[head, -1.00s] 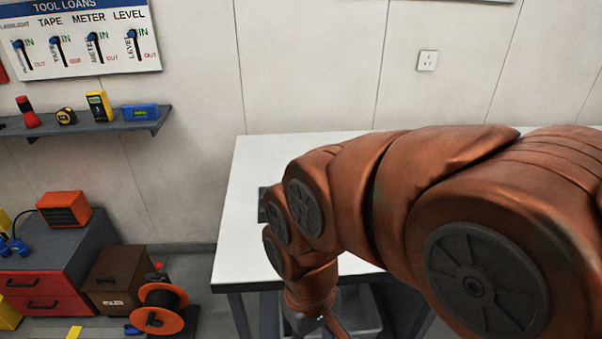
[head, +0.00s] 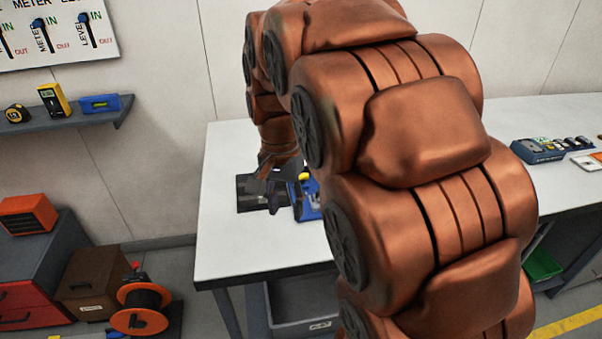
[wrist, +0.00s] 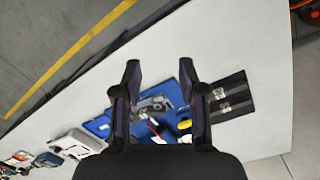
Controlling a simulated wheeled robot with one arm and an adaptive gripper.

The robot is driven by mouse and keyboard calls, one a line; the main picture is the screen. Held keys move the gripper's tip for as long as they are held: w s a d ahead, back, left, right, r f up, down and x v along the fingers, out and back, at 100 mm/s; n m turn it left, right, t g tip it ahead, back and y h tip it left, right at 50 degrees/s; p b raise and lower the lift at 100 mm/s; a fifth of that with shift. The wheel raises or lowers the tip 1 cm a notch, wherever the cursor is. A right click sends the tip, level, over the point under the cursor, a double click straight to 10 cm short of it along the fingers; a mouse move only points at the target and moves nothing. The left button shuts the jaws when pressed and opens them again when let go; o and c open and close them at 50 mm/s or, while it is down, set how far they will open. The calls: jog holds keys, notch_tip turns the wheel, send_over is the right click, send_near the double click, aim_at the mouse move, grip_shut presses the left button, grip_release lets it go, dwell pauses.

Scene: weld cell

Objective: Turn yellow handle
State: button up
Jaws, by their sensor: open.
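A small yellow part (head: 304,177) shows on a blue case (head: 307,207) on the white table, beside my gripper. It also shows in the wrist view (wrist: 184,125), near my right finger. I cannot tell whether this part is the yellow handle. In the wrist view the blue case (wrist: 176,98) lies below my fingers with a grey tool (wrist: 155,103) in or on it. My gripper (wrist: 160,69) is open, with nothing seen between its fingertips. In the head view my gripper (head: 268,190) is low over the table's left part, and my arm hides much of the table.
A dark mat (wrist: 233,97) with pale labels lies beside the blue case. The white table (head: 225,245) has clear room at its front left. Another blue case (head: 540,150) with small items stands at the right. A tool shelf (head: 65,122) hangs on the left wall.

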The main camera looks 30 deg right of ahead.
jog(key=w+d+f+m, duration=0.1)
jog(key=w+d+m, duration=0.3)
jog(key=w+d, duration=0.1)
jog(key=w+d+f+m+b, duration=0.1)
jog(key=w+d+m, duration=0.2)
jog(key=w+d, duration=0.3)
jog(key=w+d+f+m+t, duration=0.1)
jog(key=w+d+m, duration=0.3)
jog(key=w, duration=0.3)
jog(key=shift+w+d+f+m+b, duration=0.25)
jog(key=shift+w+d+m+b, duration=0.1)
jog(key=shift+d, duration=0.35)
jog(key=shift+w+d+f, duration=0.1)
jog(key=shift+f, duration=0.2)
jog(key=shift+f+p, duration=0.75)
jog(key=shift+f, duration=2.85)
grip_shut()
